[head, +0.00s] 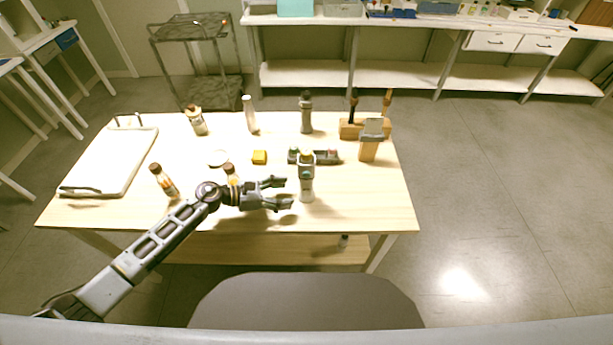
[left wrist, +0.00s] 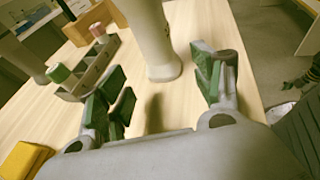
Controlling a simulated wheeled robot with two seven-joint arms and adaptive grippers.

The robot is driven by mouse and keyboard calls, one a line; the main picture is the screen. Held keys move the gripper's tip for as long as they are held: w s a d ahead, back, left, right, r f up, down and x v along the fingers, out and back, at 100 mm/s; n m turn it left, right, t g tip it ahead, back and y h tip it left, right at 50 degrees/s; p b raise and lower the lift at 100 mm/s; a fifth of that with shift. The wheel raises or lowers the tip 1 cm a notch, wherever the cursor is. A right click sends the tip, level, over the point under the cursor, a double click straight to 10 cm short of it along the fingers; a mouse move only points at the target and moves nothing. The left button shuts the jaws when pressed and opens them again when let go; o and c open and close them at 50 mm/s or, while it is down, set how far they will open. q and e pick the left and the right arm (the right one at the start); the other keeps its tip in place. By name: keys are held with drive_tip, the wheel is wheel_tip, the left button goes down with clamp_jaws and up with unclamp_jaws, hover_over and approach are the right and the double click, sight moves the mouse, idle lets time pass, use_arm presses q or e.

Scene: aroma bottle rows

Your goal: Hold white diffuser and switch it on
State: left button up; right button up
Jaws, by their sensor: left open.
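The white diffuser (head: 306,186) stands upright near the front edge of the table, with a yellowish top and a small green spot on its side. In the left wrist view the pale diffuser (left wrist: 150,38) stands just beyond my fingertips, roughly between their lines; its top is cut off. My left gripper (head: 284,192) is open and lies to the left of the diffuser, pointing right at its lower body. The open fingers with green pads (left wrist: 163,85) show bare table between them. I cannot see contact. My right gripper is in neither view.
A grey holder (head: 325,158) with coloured caps is close behind the diffuser. A yellow block (head: 259,157), a wooden stand (head: 369,148) and a brown-capped bottle (head: 163,180) are on the table (head: 370,205). A grey bottle (head: 306,116) stands farther back. The front right corner is clear.

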sight(300, 191)
use_arm(q)
drive_tip(key=x, duration=0.3)
drive_tip(key=shift+w+d, duration=0.1)
drive_tip(key=shift+d, duration=0.05)
drive_tip(key=shift+b+x, duration=0.65)
drive_tip(key=shift+x, duration=0.45)
drive_tip(key=shift+w+d+f, duration=0.1)
drive_tip(key=shift+d+f, duration=0.1)
drive_tip(key=shift+d, duration=0.05)
drive_tip(key=shift+w+d+f+b, duration=0.1)
drive_tip(key=shift+w+d+b, duration=0.05)
drive_tip(key=shift+d+b, duration=0.3)
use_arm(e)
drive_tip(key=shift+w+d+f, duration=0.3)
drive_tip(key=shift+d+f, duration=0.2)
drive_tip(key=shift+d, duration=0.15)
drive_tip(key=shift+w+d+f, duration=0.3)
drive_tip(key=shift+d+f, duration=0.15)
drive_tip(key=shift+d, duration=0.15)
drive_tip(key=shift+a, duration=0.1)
